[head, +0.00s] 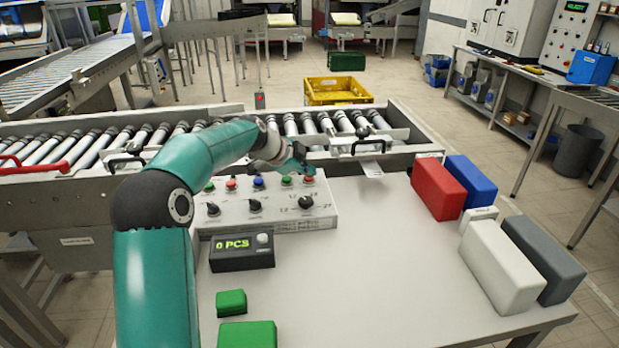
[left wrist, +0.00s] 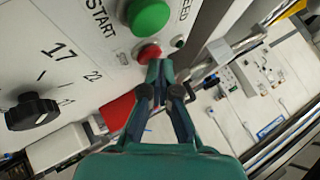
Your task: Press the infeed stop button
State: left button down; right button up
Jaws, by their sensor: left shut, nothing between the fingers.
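The control panel (head: 270,215) is a light grey box on the table with a row of coloured buttons and black knobs. A red button (head: 308,180) sits at the right end of the row, beside a green button (head: 286,181). In the left wrist view the red button (left wrist: 149,53) is just past my fingertips, below the large green button (left wrist: 148,16) marked START. My left gripper (head: 303,166) is shut and empty, its tips over the panel's right end. The tips overlap the red button's edge in the wrist view; I cannot tell whether they touch it. My right gripper is not in view.
A counter display (head: 242,252) reading "0 PCS" stands before the panel. Green blocks (head: 232,303) lie nearer. Red (head: 437,189), blue, white and grey blocks stand at the right. The roller conveyor (head: 300,125) runs behind, with a yellow crate (head: 338,91) beyond. The table's middle is clear.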

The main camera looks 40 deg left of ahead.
aim_at(307, 178)
pick_arm(q)
jog(key=shift+r+p, duration=0.4)
jog(key=shift+r, duration=0.35)
jog(key=shift+r, duration=0.1)
jog(key=shift+r+p, duration=1.6)
jog(key=shift+r, duration=0.85)
